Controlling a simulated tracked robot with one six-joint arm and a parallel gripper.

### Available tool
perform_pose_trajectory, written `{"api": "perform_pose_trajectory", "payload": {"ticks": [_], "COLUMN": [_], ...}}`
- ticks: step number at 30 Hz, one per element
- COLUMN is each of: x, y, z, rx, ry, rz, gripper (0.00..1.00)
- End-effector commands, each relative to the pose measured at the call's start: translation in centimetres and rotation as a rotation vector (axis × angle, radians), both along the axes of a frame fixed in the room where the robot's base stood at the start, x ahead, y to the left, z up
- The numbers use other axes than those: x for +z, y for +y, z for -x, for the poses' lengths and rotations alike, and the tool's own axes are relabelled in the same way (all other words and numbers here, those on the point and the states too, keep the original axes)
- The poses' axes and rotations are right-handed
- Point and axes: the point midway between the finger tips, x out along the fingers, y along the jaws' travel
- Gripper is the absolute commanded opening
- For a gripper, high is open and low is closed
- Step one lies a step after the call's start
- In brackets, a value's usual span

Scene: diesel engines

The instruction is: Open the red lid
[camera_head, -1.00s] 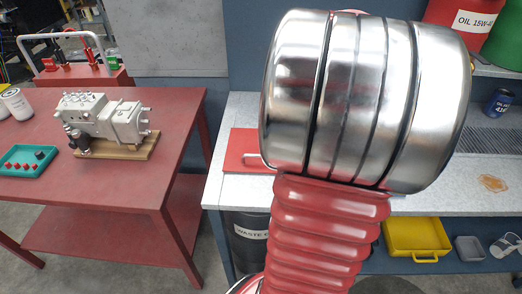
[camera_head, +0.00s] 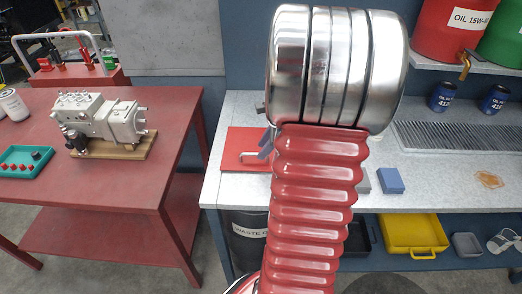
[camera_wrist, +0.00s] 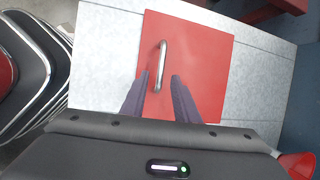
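My gripper (camera_wrist: 157,80) is open, with two dark fingers apart over the near part of the lid. The handle's near end lies between the fingers, closer to the left one; I cannot tell if they touch. In the head view my arm hides the lid's right part and most of my gripper (camera_head: 266,143).
A blue block (camera_head: 390,181) sits on the bench, with oil cans (camera_head: 442,97) and a drain grate (camera_head: 455,136) to the right. A yellow tray (camera_head: 414,236) is below. A red table (camera_head: 110,190) holding a pump (camera_head: 100,120) stands left, across a gap.

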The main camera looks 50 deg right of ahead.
Motion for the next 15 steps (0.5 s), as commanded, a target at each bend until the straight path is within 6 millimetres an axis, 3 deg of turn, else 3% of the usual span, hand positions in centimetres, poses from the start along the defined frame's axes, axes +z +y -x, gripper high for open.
{"api": "perform_pose_trajectory", "payload": {"ticks": [6, 15], "x": [-1.5, -1.6], "y": [0.2, 0.2], "z": [-0.6, -0.7], "rx": [0.0, 0.0], "ry": [0.001, 0.001], "rz": [-0.002, -0.001], "gripper": [0.28, 0.27]}}
